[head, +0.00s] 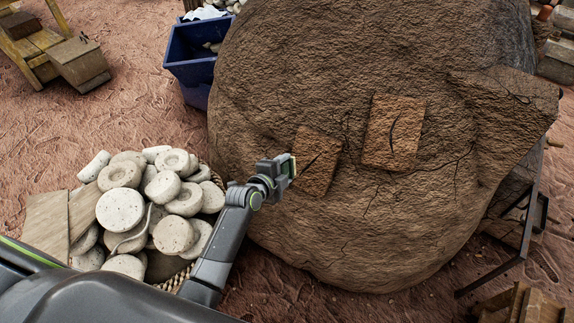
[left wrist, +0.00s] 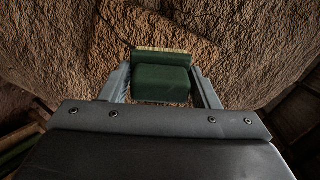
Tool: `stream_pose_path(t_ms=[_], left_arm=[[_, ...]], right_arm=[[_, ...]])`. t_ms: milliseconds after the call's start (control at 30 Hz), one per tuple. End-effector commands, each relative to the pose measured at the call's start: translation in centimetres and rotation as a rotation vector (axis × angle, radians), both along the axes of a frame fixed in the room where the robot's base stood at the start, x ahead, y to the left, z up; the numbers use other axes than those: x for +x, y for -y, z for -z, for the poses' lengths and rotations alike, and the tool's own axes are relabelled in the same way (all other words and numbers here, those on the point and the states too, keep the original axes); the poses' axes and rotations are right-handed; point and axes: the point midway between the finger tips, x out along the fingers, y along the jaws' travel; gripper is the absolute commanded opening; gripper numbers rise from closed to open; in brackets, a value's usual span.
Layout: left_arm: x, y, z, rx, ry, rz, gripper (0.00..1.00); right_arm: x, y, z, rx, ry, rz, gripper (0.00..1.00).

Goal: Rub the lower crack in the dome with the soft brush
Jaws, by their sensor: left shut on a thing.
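The mud dome (head: 260,90) fills the middle and right of the head view. Two lighter, rough square patches are on it, each with a dark crack. The lower crack (head: 311,161) runs slanted across the lower left patch (head: 318,178). The upper crack (head: 394,131) is on the patch up and to the right. My left gripper (head: 283,169) is at the left edge of the lower patch. It is shut on the soft brush (left wrist: 160,82), a green block with pale bristles facing the dome. Whether the bristles touch the dome, I cannot tell. My right gripper is out of view.
A basket of pale round stones or discs (head: 120,208) stands at the lower left, under my left arm. A blue bin (head: 190,50) is behind, left of the dome. A wooden bench (head: 55,50) is at the far left. A dark metal frame (head: 528,225) stands at the right.

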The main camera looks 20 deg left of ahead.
Motion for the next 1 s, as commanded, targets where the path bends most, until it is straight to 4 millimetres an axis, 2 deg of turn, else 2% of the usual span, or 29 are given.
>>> stream_pose_path(t_ms=[300, 633, 1000], left_arm=[[-0.2, 0.0, -0.2, 0.000, 0.001, 0.000, 0.38], [-2.5, -0.6, -1.3, 0.000, 0.000, 0.000, 0.38], [-2.6, -0.7, -1.3, 0.001, 0.001, 0.000, 0.38]], right_arm=[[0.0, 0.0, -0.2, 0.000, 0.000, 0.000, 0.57], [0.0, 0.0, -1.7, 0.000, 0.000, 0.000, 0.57], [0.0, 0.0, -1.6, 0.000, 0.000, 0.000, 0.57]])
